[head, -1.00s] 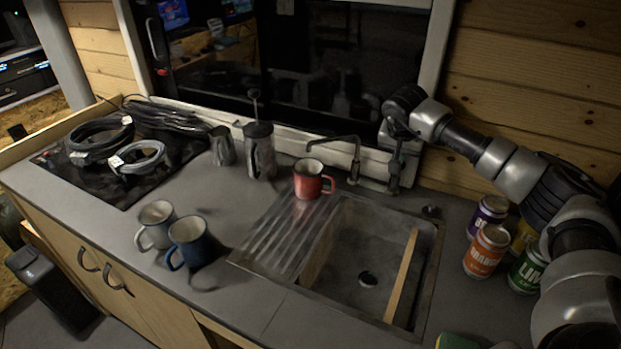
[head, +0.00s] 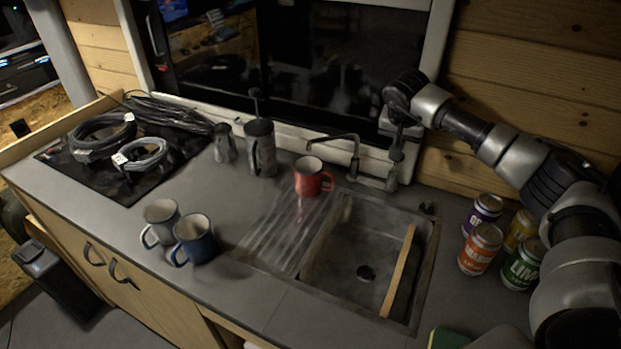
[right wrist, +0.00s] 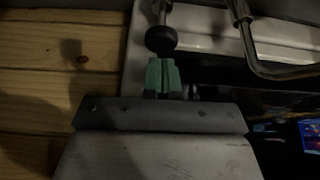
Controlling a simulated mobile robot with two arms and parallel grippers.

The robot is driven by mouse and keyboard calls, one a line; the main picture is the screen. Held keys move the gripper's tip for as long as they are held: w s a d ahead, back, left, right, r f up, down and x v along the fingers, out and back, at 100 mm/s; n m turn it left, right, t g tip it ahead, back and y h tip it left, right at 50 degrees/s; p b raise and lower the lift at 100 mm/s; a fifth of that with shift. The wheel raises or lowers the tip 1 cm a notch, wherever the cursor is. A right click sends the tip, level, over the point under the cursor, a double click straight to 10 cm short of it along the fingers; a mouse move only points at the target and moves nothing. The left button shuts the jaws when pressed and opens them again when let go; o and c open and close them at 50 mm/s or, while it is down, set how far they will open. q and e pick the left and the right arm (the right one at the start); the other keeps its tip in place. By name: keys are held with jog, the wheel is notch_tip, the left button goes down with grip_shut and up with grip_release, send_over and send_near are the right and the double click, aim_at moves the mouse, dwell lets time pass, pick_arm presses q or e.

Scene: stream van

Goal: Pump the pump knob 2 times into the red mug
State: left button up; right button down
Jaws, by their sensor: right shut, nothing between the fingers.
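The red mug (head: 308,180) stands upright on the ribbed drainboard left of the sink bowl. The tip of the bent tap spout (head: 334,138) is over its mouth. The pump (head: 393,174) stands right of the tap at the back of the sink. Its round black pump knob (right wrist: 161,39) shows in the right wrist view just beyond the fingertips. My right gripper (right wrist: 162,76) has its green fingertips shut together and empty, close to the knob; contact cannot be told. In the head view this gripper (head: 401,128) points down over the pump. My left gripper is not in view.
A grey mug (head: 160,222) and a blue mug (head: 194,240) stand on the counter at left front. A French press (head: 261,150) and a metal jug (head: 224,143) stand behind. Several cans (head: 480,250) stand right of the sink. Coiled cables (head: 140,152) lie on the hob.

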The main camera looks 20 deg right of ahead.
jog(key=shift+f, duration=0.1)
jog(key=shift+f+b, duration=1.25)
jog(key=shift+f, duration=1.3)
jog(key=shift+r, duration=0.1)
jog(key=shift+r+p, duration=2.15)
jog(key=shift+r, duration=0.4)
jog(key=shift+r, duration=0.1)
notch_tip(320, 180, up, 6)
jog(key=p, duration=0.5)
